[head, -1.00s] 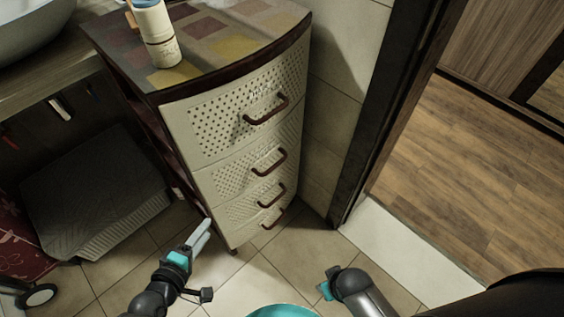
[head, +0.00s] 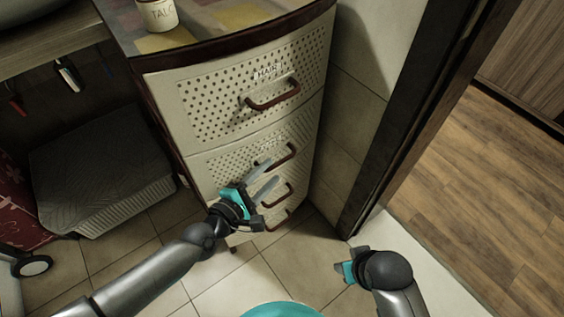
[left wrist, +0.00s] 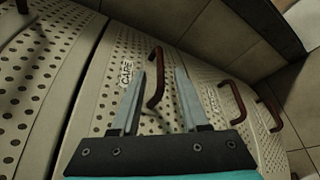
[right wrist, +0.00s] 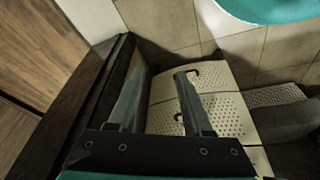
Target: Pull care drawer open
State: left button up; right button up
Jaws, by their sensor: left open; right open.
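The cream perforated cabinet has several stacked drawers with dark red handles. The top one reads HAIR (head: 215,105). The care drawer (head: 235,165) is second from the top and looks shut; its CARE label and front show in the left wrist view (left wrist: 118,50). Its handle (head: 280,157) also appears in the left wrist view (left wrist: 156,85), between my finger tips in the picture. My left gripper (head: 268,176) is open and empty in front of this drawer, partly covering it; contact is unclear. My right gripper (head: 345,272) is open and empty, low right of the cabinet (right wrist: 160,74).
A talc container (head: 158,14) stands on the cabinet top. A dark door frame (head: 398,130) rises close on the right, with wooden floor beyond. A grey ridged box (head: 100,180) sits on the tiles at left.

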aim_at(277, 166)
pick_arm(q)
jog(key=b+x, duration=0.1)
jog(key=x, duration=0.3)
jog(key=shift+w+d+f, duration=0.15)
jog(key=shift+w+f, duration=0.05)
jog(key=shift+w, duration=0.05)
jog(key=shift+x, duration=0.75)
pick_arm(e)
jog(key=shift+w+r+t, duration=0.15)
jog(key=shift+w+r, duration=0.05)
jog(key=shift+r, duration=0.7)
jog(key=shift+w+r+t, duration=0.15)
jog(key=shift+r, duration=0.7)
pick_arm(q)
grip_shut()
